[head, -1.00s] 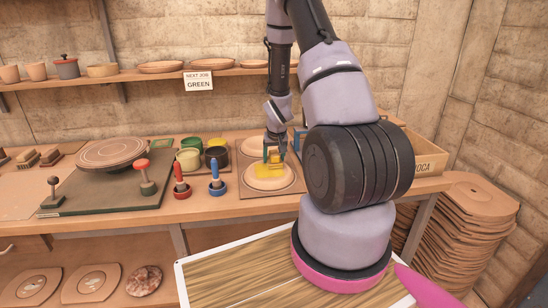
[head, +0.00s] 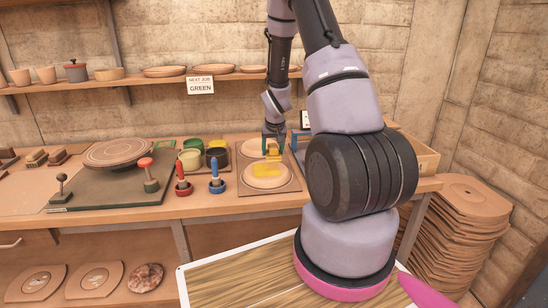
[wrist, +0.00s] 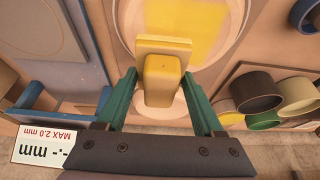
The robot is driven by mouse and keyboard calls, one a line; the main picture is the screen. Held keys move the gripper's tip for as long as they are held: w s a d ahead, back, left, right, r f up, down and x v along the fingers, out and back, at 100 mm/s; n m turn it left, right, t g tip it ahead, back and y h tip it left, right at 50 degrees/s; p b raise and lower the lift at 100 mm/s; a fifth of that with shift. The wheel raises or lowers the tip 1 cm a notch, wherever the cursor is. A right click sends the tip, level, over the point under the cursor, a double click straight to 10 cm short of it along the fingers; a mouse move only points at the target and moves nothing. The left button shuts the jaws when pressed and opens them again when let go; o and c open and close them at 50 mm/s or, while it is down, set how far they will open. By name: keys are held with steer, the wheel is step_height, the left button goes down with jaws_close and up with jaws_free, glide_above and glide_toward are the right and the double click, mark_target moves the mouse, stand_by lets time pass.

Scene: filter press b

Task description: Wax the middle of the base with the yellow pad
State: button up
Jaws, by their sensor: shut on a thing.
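My gripper (head: 273,146) has teal fingers and is shut on the yellow pad (wrist: 163,80), holding it by its block-like handle. The pad also shows small in the head view (head: 272,152). The base is a pale round disc (head: 266,182) on the front half of a brown board. A see-through yellow patch (head: 267,169) covers part of its middle and shows beyond the pad in the wrist view (wrist: 200,28). The pad is at the far side of this disc, toward the second disc. I cannot tell whether it touches anything.
A second pale disc (head: 256,147) lies behind on the board (head: 286,187). Green, yellow and dark pots (head: 217,155) stand to the left, with red-handled (head: 182,175) and blue-handled (head: 215,174) tools in front of them.

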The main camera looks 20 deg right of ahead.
mark_target(273, 145)
steer(key=shift+r, duration=1.6)
